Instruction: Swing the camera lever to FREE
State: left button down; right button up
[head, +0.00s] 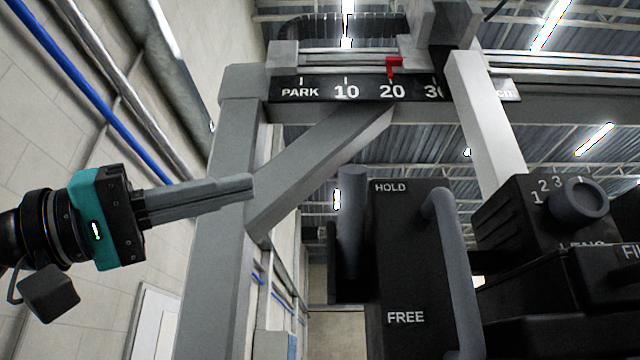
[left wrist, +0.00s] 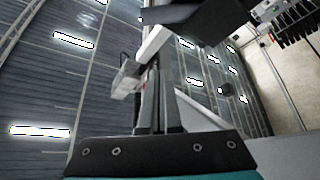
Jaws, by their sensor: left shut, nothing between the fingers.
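The black camera housing (head: 410,260) hangs at the centre right of the head view, with HOLD printed near its top and FREE lower down. A grey rod-like lever (head: 352,215) stands upright along the housing's left side, its top end level with HOLD. My left gripper (head: 250,187) comes in from the left, fingers pointing right. It is shut and empty, to the left of the lever and apart from it. The left wrist view shows its fingers (left wrist: 160,95) together. My right gripper is not in view.
A grey curved handle (head: 457,270) runs down the housing's right side. A dial box (head: 530,215) stands farther right. A grey post with a diagonal brace (head: 320,165) rises behind my fingers. Above is a scale bar (head: 320,88) with a red pointer (head: 393,66) at 20.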

pick_arm(q)
notch_tip(320, 180, up, 4)
jog(key=p, duration=0.4)
send_over(352, 210)
jog(key=w+a, duration=0.3)
jog(key=a, duration=0.1)
jog(key=s+f, duration=0.1)
jog(key=s+d+f, duration=0.1)
jog(key=f, duration=0.1)
jog(key=shift+s+d+f, duration=0.1)
